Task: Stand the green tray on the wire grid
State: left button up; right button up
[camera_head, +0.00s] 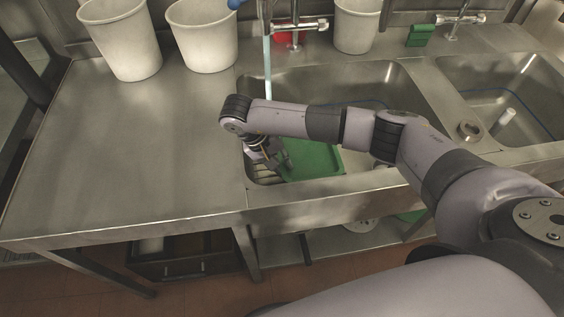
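The green tray (318,160) is inside the left sink basin, partly hidden behind my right arm. It looks low in the basin, near its front wall. My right gripper (277,161) points down into the basin at the tray's left edge. Its fingers are small and dark here, and I cannot tell whether they grip the tray or only stand beside it. Thin parallel bars of what looks like the wire grid (258,173) show at the basin's front left corner, left of the tray. Most of the grid is hidden. My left gripper is not in view.
Bare steel counter (140,150) lies left of the basin. White buckets (122,42) stand along the back, by a tap (296,25) with a hanging pale hose (267,60). A second basin (510,85) is at right. The raised front sink rim (330,192) borders the basin.

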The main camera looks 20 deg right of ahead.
jog(key=shift+r, duration=0.3)
jog(key=v, duration=1.1)
jog(key=shift+a+r, duration=0.25)
jog(key=shift+a, duration=0.05)
jog(key=shift+w, duration=0.1)
